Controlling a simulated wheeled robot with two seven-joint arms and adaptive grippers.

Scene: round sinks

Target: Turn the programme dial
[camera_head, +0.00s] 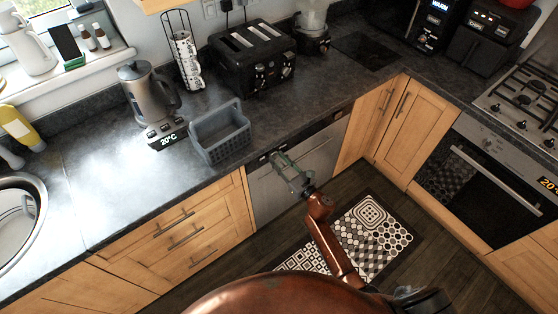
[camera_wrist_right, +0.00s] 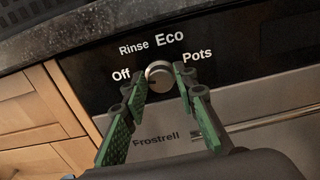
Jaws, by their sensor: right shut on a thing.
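The programme dial (camera_wrist_right: 159,72) is a small round silver knob on the dishwasher's dark control strip. The words Off, Rinse, Eco and Pots are printed around it. My right gripper (camera_head: 284,164) is at the dishwasher front, under the worktop edge. In the right wrist view, its green-padded fingers (camera_wrist_right: 161,80) are shut on the dial, one on each side. In the head view the gripper hides the dial. The dial's setting is too small to read. My left gripper is not in view.
The silver dishwasher door (camera_head: 290,195) is closed and has a long bar handle (camera_wrist_right: 260,124). The dark worktop (camera_head: 100,190) overhangs just above the dial. A grey basket (camera_head: 220,134) stands near its edge. Wooden drawers (camera_head: 185,240) adjoin on the left.

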